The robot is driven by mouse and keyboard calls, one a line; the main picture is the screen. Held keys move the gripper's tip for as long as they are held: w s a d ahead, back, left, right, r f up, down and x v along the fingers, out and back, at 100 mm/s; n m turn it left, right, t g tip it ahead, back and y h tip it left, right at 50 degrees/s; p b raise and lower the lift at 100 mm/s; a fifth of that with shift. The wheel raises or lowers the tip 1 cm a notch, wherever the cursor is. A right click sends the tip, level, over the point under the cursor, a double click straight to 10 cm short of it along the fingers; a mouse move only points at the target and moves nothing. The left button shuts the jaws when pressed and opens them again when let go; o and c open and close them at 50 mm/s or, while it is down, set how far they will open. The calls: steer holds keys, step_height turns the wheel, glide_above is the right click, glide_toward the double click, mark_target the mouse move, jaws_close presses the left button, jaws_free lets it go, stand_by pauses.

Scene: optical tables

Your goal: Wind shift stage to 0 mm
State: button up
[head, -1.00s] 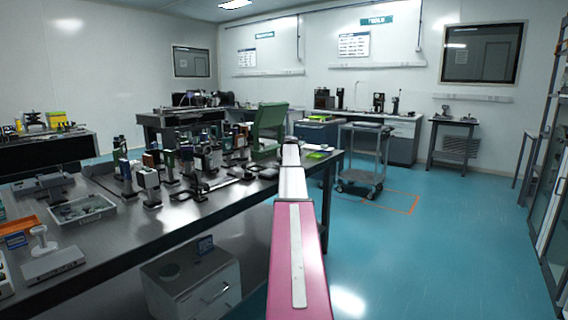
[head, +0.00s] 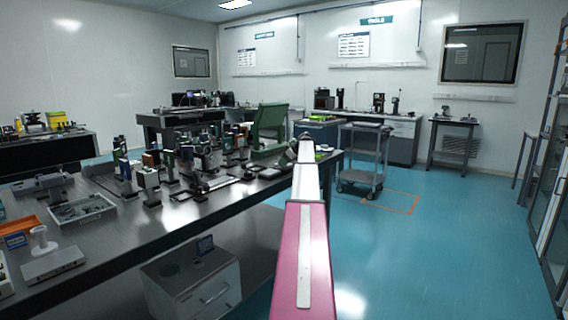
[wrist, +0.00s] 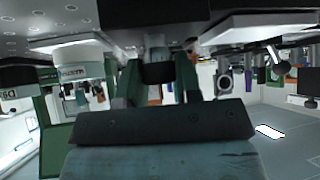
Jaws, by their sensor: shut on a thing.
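In the wrist view my gripper (wrist: 158,84) has its two fingers on either side of a small dark round knob (wrist: 158,70) and is shut on it. The knob joins a dark block (wrist: 150,14) at the top of the picture. I cannot read any scale or position mark on the stage. In the head view my arm reaches forward to the right end of the long optical table (head: 120,262). There the arm hides the fingers, the knob and most of the stage.
A grey tray (head: 82,210) and a white scale-like device (head: 54,263) lie at left. A cart (head: 362,155) stands beyond the table. The blue floor at right is clear.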

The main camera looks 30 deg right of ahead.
steer(key=shift+n+g+y, duration=0.8)
steer(key=shift+n+y, duration=0.1)
steer(key=shift+n, duration=0.7)
steer(key=shift+s, duration=0.1)
steer(key=o, duration=0.9)
steer(key=shift+d, duration=0.1)
steer(key=v, duration=1)
steer(key=shift+d+r, duration=0.2)
steer(key=shift+d, duration=0.05)
